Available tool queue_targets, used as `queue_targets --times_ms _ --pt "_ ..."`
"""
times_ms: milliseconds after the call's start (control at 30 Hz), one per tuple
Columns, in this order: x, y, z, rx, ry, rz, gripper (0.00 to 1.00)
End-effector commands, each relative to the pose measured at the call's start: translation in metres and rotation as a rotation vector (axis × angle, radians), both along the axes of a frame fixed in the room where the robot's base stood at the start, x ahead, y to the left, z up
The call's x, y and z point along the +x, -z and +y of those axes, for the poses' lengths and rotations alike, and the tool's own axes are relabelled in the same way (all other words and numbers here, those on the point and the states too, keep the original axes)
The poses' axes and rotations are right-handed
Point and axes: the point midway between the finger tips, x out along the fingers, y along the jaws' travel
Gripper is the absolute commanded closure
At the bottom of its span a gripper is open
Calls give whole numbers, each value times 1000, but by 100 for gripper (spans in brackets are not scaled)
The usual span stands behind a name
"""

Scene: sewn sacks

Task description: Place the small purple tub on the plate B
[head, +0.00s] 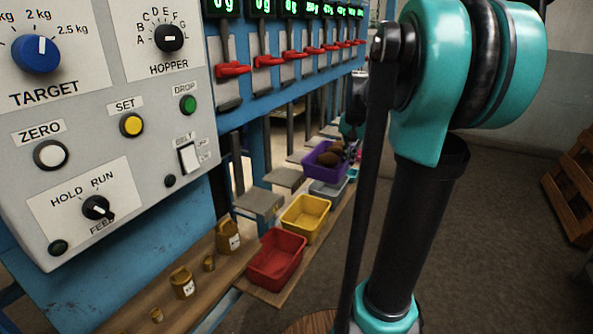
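A purple tub (322,161) with brown lumps in it is at the far end of the row, left of my arm. It appears held above a grey tub (328,188). My gripper (350,150) is small, dark and partly hidden behind my arm link. It is at the tub's right rim, but I cannot see whether its fingers are closed on it. Grey weighing plates hang along the blue frame: a near one (259,201) and one behind it (284,178), both empty. I can read no letters on them, so I cannot tell which is plate B.
A red tub (276,259) and a yellow tub (305,217) stand empty on the wooden shelf. Brass weights (183,283) stand nearer. A grey control panel (100,120) fills the left. Red levers (233,69) line the frame. A wooden pallet (572,185) leans at right.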

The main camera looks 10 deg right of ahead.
Motion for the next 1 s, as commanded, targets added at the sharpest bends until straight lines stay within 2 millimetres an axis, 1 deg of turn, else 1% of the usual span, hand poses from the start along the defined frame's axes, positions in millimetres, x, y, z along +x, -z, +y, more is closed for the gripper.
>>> queue_targets --times_ms 33,100,400,600,800,900,1000 --pt "9 0 11 0 -7 -1 100" --pt "18 0 24 0 -7 -1 100" --pt "57 0 78 0 -7 -1 100" --pt "79 0 109 0 -5 -1 100" --pt "97 0 133 0 -3 0 100" --pt "95 16 130 -1 0 0 100" --pt "95 25 130 -1 -1 -1 100"
